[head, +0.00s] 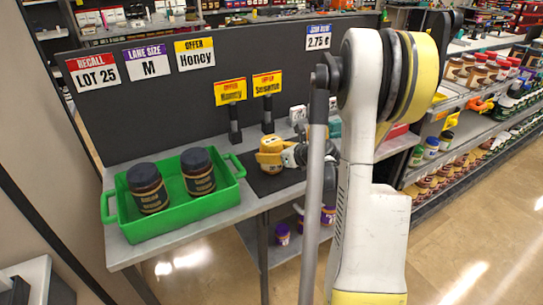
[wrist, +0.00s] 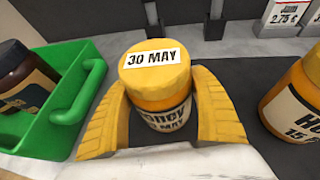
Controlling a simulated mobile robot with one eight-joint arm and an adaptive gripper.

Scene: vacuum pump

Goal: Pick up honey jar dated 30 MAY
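The honey jar dated 30 MAY (wrist: 160,85) has a yellow lid with a white date label and a label reading Honey. It stands upright on a dark mat (wrist: 236,83). My gripper (wrist: 157,76) has its two yellow fingers on either side of this jar in the wrist view. The fingers lie very close to the jar; whether they press on it is unclear.
Another honey jar (wrist: 295,97) stands right of my gripper, its date cut off. A green tray (head: 195,214) with two dark jars is at the left, its handle (wrist: 84,92) near my left finger. Sign stands (head: 235,125) and a grey panel (head: 130,130) stand behind.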

